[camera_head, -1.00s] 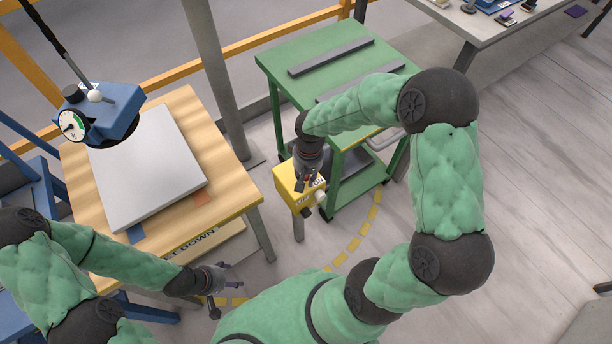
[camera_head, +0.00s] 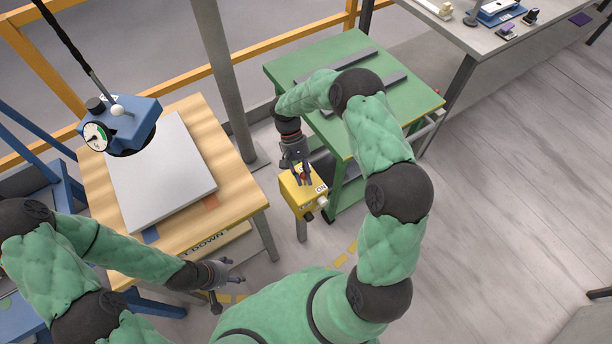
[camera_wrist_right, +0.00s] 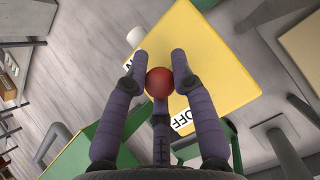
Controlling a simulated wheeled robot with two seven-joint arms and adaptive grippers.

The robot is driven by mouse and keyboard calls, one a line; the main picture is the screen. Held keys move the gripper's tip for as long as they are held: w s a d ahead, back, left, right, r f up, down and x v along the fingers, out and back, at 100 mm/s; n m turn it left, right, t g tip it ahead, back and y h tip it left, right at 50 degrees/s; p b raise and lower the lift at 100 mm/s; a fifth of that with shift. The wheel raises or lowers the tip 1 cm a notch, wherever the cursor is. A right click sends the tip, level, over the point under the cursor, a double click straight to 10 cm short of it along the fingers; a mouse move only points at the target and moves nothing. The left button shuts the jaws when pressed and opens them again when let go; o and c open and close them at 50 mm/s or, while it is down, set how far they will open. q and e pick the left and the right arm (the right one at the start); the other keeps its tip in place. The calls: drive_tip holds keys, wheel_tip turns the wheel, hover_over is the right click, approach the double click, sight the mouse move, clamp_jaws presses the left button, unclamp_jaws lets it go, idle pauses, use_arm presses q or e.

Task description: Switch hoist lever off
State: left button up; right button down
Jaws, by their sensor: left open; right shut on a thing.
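The yellow hoist control box (camera_head: 296,199) stands on a post beside the green cart, with an ON label on its near right part. My right gripper (camera_head: 303,177) is at the top of the box. In the right wrist view, its fingers (camera_wrist_right: 159,75) are shut around the red ball knob (camera_wrist_right: 159,83) of the lever. An OFF label (camera_wrist_right: 182,122) shows on the yellow face (camera_wrist_right: 220,60) beside the fingers. The lever's shaft is hidden behind the knob and fingers. My left gripper (camera_head: 236,274) is open and empty near the wooden table's front right corner.
A blue lifter (camera_head: 130,124) with a gauge hangs over the grey stone slab (camera_head: 170,185) on the wooden table (camera_head: 236,188). The green cart (camera_head: 420,98) holds grey bars. A grey bench (camera_head: 455,32) stands at the back right. Open floor lies to the right.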

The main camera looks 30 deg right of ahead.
drive_tip(key=shift+w+f+g, duration=0.25)
drive_tip(key=shift+w+g, duration=0.35)
drive_tip(key=shift+g, duration=0.4)
drive_tip(key=shift+w+a+f+g+b, duration=0.1)
drive_tip(key=shift+w+g+b, duration=0.15)
drive_tip(key=shift+g+b, duration=0.4)
drive_tip(key=shift+w+f+g+b, duration=0.1)
drive_tip(key=shift+w+g+b, duration=0.15)
drive_tip(key=shift+g+b, duration=0.35)
drive_tip(key=shift+g, duration=0.25)
drive_tip(key=c, duration=1)
unclamp_jaws()
drive_tip(key=shift+r, duration=0.2)
wheel_tip(320, 180, up, 10)
drive_tip(key=shift+f, duration=0.15)
